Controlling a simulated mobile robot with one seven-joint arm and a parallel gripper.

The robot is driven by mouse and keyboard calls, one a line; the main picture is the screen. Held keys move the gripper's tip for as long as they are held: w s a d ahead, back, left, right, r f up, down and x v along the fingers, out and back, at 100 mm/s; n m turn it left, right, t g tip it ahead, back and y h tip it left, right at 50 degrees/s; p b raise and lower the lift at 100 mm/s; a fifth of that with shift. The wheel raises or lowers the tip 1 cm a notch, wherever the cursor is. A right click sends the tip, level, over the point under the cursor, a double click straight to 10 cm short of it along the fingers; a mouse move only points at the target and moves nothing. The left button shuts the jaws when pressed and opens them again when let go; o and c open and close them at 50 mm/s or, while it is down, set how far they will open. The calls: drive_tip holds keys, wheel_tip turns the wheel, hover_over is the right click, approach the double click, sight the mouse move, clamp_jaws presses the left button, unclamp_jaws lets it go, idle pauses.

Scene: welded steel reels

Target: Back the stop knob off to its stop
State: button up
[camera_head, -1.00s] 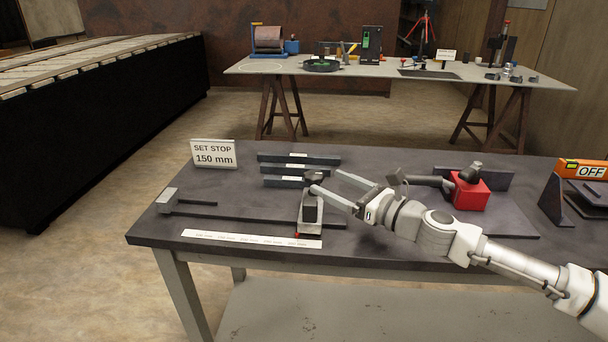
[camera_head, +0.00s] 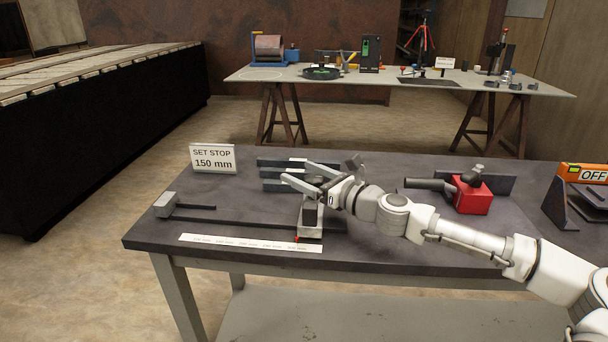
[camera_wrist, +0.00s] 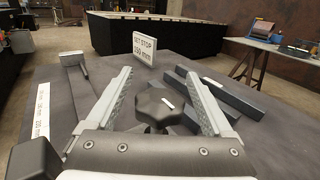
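The black lobed stop knob with a white mark (camera_wrist: 158,105) lies between the fingers of my gripper (camera_wrist: 158,74) in the wrist view. The fingers are open, with a visible gap on each side of the knob. In the head view my gripper (camera_head: 298,172) is over the grey stop block (camera_head: 311,217), and the fingers and wrist mostly hide the knob. The block sits at the right part of a rail, with a red pointer (camera_head: 297,239) at its foot beside a white scale strip (camera_head: 250,243).
A sign reading "SET STOP 150 mm" (camera_head: 213,158) stands at the back left. A grey end block with a rod (camera_head: 167,204) lies at the left. Dark bars (camera_head: 275,173) lie behind the stop. A red block with a handle (camera_head: 472,196) stands at the right.

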drive_tip(key=c, duration=1.2)
drive_tip(key=shift+r+n+g+y+p, duration=0.1)
drive_tip(key=shift+n+g+y+p, duration=0.2)
drive_tip(key=shift+p, duration=0.2)
drive_tip(key=shift+s+a+r+n+g+y+p, duration=0.15)
drive_tip(key=shift+n+g+y+p, duration=0.2)
drive_tip(key=shift+g+p, duration=0.35)
drive_tip(key=n+g+p, duration=0.1)
drive_tip(key=n+g+y+p, duration=0.1)
drive_tip(key=p, duration=0.1)
drive_tip(key=shift+s+g+y, duration=0.2)
drive_tip(key=shift+g+y, duration=0.05)
drive_tip(key=shift+g, duration=0.15)
drive_tip(key=n+g+p, duration=0.1)
drive_tip(key=g, duration=0.1)
drive_tip(key=n+g+p, duration=0.2)
drive_tip(key=shift+s+a+y+p, duration=0.15)
drive_tip(key=shift+s+y+p, duration=0.15)
drive_tip(key=shift+s+y, duration=0.1)
drive_tip(key=shift+s+f+n+g+p, duration=0.2)
drive_tip(key=shift+n+g+p, duration=0.45)
drive_tip(key=shift+g, duration=0.45)
drive_tip(key=shift+f, duration=0.1)
